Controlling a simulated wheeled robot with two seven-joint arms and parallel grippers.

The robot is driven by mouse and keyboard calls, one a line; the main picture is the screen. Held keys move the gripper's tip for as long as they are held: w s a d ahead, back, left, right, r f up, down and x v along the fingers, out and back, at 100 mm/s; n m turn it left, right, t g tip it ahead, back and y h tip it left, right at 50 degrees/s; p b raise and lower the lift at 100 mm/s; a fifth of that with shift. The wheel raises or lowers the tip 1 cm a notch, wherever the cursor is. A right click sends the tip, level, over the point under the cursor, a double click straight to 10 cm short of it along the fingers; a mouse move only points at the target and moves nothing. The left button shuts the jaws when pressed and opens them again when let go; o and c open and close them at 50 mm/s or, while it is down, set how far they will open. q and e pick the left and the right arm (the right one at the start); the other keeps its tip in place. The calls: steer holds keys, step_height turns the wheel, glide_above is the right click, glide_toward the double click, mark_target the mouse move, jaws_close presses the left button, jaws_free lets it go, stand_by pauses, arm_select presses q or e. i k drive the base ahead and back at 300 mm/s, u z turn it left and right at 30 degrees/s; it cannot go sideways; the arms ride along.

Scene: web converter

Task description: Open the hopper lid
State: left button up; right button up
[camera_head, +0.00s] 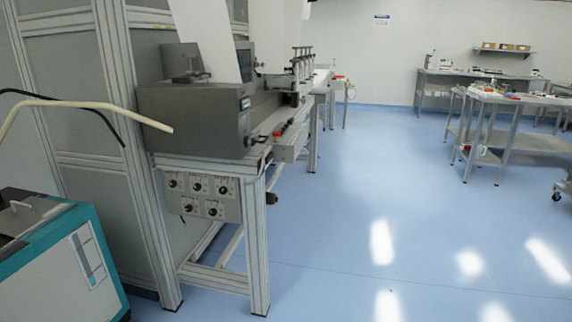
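A teal and grey machine (75,255) stands at the lower left and is cut off by the left picture edge. Its grey top has a lid (45,218) with a light metal handle (22,210). The lid looks shut and lies flat. I take this to be the hopper lid. Neither of my grippers is in view, so I cannot tell where they are relative to the lid.
A cream hose (90,105) and a black cable arch above the teal machine. A grey converter machine (195,120) on a metal frame stands right of it. Carts and benches (505,105) stand at the far right. The blue floor (400,220) in the middle is clear.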

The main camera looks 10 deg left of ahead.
mark_target(20, 217)
steer(key=u, duration=0.6)
steer(key=i, duration=1.7)
steer(key=u, duration=1.2)
